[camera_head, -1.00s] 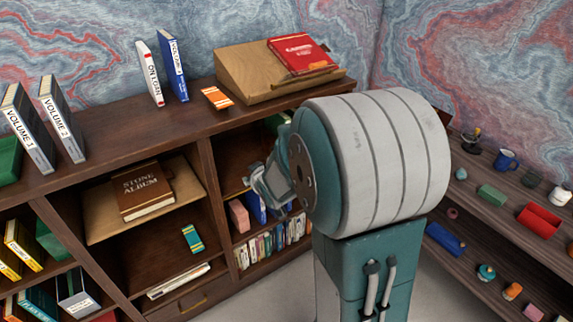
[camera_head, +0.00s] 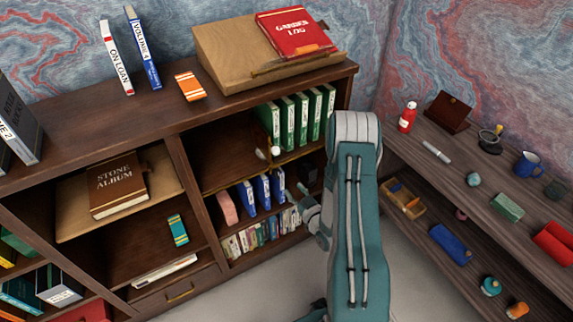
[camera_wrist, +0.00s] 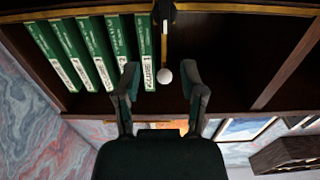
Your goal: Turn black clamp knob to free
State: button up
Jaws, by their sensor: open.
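My gripper (camera_wrist: 160,69) is open and empty. Its fingers appear either side of the pale knob in the wrist view, with no visible contact; the depth gap is unclear. In the head view my gripper (camera_head: 305,208) is partly hidden, below the knob.
A brass rail (camera_wrist: 230,7) runs along the shelf front. Blue books (camera_head: 263,190) and a pink block (camera_head: 227,207) stand on the shelf below. A wooden stand (camera_head: 225,60) holds a red book (camera_head: 295,33) above. Side shelves (camera_head: 440,190) with small objects lie right.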

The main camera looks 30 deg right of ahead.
aim_at(279, 173)
jog(key=w, duration=1)
jog(key=shift+w+a+f, duration=0.1)
jog(key=shift+a, duration=0.05)
jog(key=shift+w+a, duration=0.25)
jog(key=shift+a, duration=0.3)
jog(key=c, duration=0.6)
jog(key=shift+d, duration=0.25)
jog(key=shift+c, duration=0.4)
